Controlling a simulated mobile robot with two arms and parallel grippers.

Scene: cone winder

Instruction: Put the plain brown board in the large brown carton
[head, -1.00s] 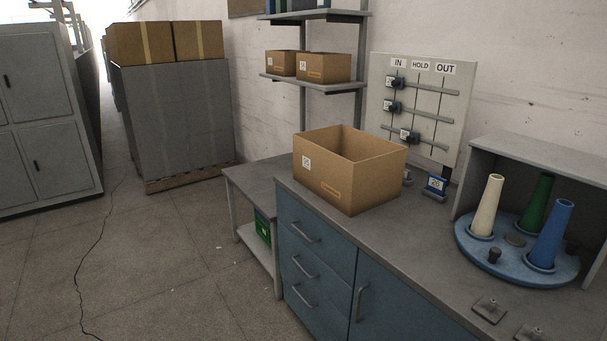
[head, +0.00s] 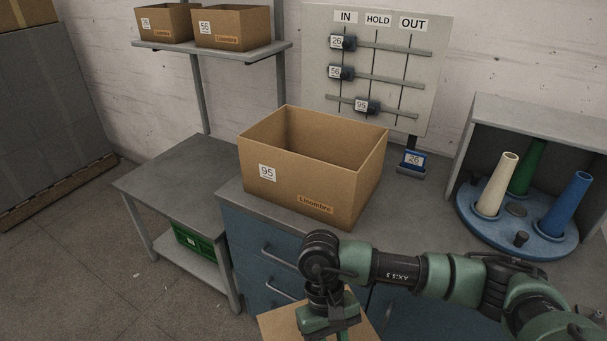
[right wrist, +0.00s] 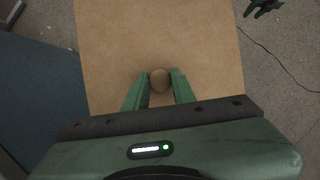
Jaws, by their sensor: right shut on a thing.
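The plain brown board (head: 275,322) hangs low in front of the blue cabinet, at the bottom of the head view. It fills much of the right wrist view (right wrist: 160,35), with a round knob (right wrist: 160,82) on its face. The large brown carton (head: 290,188), labelled 95 and Lisombre, stands open-topped on the counter, beyond and above the board. A dark green part, perhaps my left gripper (right wrist: 264,7), shows at the wrist view's top edge.
A blue turntable (head: 519,238) with several cones stands right of the carton. Two smaller cartons (head: 232,26) sit on a shelf. A lower grey table (head: 180,170) adjoins the counter's left.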

